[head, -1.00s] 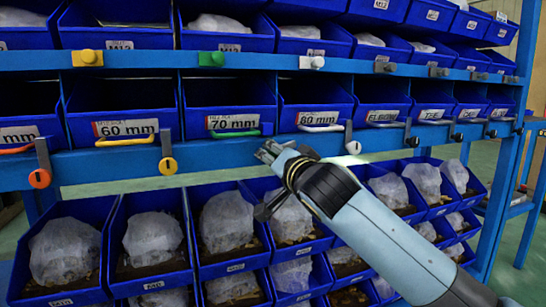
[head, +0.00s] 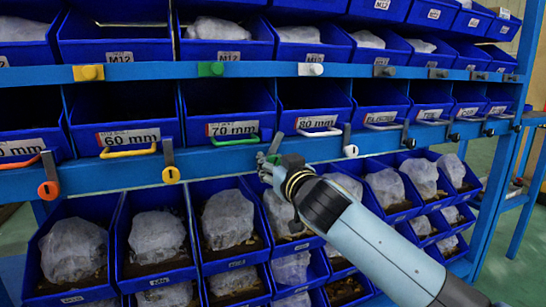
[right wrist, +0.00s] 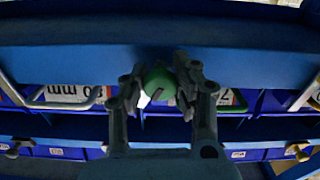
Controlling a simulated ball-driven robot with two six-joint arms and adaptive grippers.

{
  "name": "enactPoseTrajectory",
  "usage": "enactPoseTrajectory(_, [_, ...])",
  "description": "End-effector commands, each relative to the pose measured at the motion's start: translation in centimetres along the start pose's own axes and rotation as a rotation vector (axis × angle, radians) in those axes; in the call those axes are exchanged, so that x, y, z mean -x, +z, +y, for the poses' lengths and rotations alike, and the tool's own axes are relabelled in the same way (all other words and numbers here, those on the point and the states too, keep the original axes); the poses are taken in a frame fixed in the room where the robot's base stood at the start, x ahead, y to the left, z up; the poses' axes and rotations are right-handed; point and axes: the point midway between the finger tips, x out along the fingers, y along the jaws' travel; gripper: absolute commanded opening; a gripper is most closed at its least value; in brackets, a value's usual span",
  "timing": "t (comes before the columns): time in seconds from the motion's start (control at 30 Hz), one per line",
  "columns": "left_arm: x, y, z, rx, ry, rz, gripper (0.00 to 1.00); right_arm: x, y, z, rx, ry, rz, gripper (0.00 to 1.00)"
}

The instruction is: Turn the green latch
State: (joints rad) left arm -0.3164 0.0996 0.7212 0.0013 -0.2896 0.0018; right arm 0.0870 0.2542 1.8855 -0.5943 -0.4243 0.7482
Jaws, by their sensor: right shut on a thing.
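The green latch (head: 271,158) sits on the front of the blue shelf beam below the 70 mm and 80 mm bins. Its grey lever (head: 277,141) points up, leaning slightly right. My right gripper (head: 265,164) is at the latch, and its fingers partly hide it. In the right wrist view, the round green knob (right wrist: 160,80) sits between the two fingers of my right gripper (right wrist: 161,84), which are closed on its sides. My left gripper is not in view.
A yellow latch (head: 171,174), an orange latch (head: 48,190) and a white latch (head: 350,150) sit along the same beam. A bin with a green handle (head: 235,140) is just above left. Bagged bins (head: 228,218) fill the rack below.

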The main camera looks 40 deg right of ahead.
Motion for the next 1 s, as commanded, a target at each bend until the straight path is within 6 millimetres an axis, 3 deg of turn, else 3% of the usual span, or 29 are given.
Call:
enactPoseTrajectory(0.5, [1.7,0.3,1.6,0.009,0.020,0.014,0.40,0.0,-0.5,0.0,0.438,0.000,0.007,0.00])
enactPoseTrajectory(1.0, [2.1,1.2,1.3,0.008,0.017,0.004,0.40,0.0,-0.4,0.0,0.610,0.000,0.008,0.00])
